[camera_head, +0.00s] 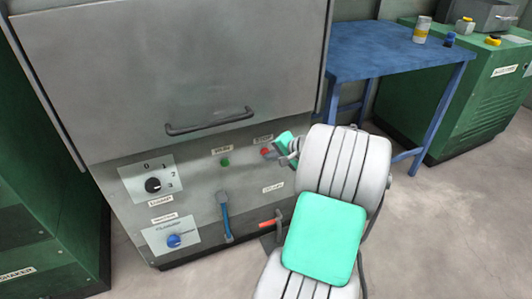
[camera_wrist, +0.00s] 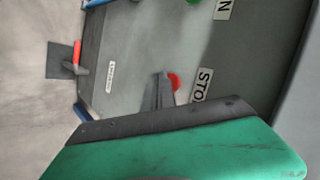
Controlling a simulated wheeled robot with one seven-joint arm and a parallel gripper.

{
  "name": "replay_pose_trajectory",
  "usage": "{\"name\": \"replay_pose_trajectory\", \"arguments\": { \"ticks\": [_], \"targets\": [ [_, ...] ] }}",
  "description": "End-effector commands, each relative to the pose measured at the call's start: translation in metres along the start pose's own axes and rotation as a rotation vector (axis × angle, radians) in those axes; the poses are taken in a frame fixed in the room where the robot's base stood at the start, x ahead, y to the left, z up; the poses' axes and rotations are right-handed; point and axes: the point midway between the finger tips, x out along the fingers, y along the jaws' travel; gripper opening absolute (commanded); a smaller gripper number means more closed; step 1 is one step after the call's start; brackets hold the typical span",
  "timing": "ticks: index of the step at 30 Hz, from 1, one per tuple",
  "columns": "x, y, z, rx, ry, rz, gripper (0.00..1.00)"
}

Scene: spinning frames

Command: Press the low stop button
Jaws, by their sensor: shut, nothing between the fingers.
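The red stop button (camera_head: 265,152) sits on the lower grey panel of the machine, under a small label, right of a green button (camera_head: 225,162). In the wrist view the red button (camera_wrist: 174,81) shows beside a partly visible "STO" label, partly covered by my fingers. My gripper (camera_wrist: 160,78) is shut and empty, its fingertips at the edge of the button in that view. In the head view my gripper (camera_head: 279,154) is just right of the button, partly hidden by my arm. I cannot tell whether the fingertips touch the button.
A door handle (camera_head: 210,123) juts out above. A blue table (camera_head: 385,50) stands at the right.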

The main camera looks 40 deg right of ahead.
Motion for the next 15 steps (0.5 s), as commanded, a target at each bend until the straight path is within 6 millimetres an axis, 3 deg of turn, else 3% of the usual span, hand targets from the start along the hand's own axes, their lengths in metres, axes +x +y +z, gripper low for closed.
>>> {"name": "replay_pose_trajectory", "arguments": {
  "ticks": [15],
  "targets": [
    [0.0038, -0.0038, -0.0040, -0.001, 0.002, 0.000, 0.00]
  ]
}}
